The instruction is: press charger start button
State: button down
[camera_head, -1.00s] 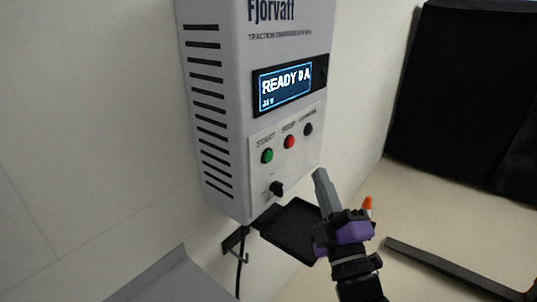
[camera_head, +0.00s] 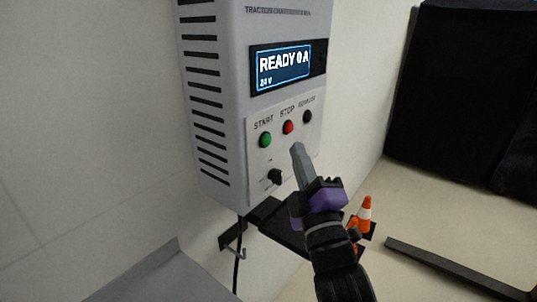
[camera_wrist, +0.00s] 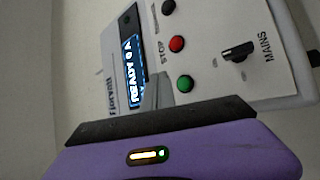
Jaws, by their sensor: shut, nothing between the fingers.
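The charger (camera_head: 215,95) is a light grey wall box with side vents and a lit display (camera_head: 283,68) reading "READY 0 A" and "24 V". Its green START button (camera_head: 265,140) sits left of the red STOP button (camera_head: 288,127) and a black button (camera_head: 307,116). A black knob (camera_head: 274,177) is below. My gripper (camera_head: 297,148) is shut and empty, its tip in front of the panel, below STOP and right of START in the head view. In the wrist view, the green button (camera_wrist: 185,83) shows just beyond my grey fingers (camera_wrist: 157,92). I cannot tell the tip's distance from the panel.
A cable hangs from the charger beside a wall hook (camera_head: 237,252). A black tray (camera_head: 268,217) is below the box. An orange and white cone (camera_head: 364,212) stands on the floor at right. A black covered cart (camera_head: 460,100) is at the back right.

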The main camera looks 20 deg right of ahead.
aim_at(267, 140)
jog(key=shift+w+a+b, duration=0.5)
jog(key=shift+w+a, duration=0.05)
jog(key=shift+w, duration=0.25)
jog(key=shift+w+a+b, duration=0.45)
jog(key=shift+w+a, duration=0.1)
jog(key=shift+w, duration=0.2)
jog(key=shift+w+a, duration=0.1)
jog(key=shift+w, duration=0.05)
dwell(0.9)
jog(key=shift+w+a, duration=0.15)
jog(key=shift+w, duration=0.05)
jog(key=shift+w+a+b, duration=0.3)
jog(key=shift+w+b, duration=0.05)
jog(key=shift+b, duration=0.15)
dwell(0.7)
dwell(0.3)
jog(key=shift+s+d+p, duration=0.55)
jog(key=shift+s+p, duration=0.1)
jog(key=shift+s, duration=0.05)
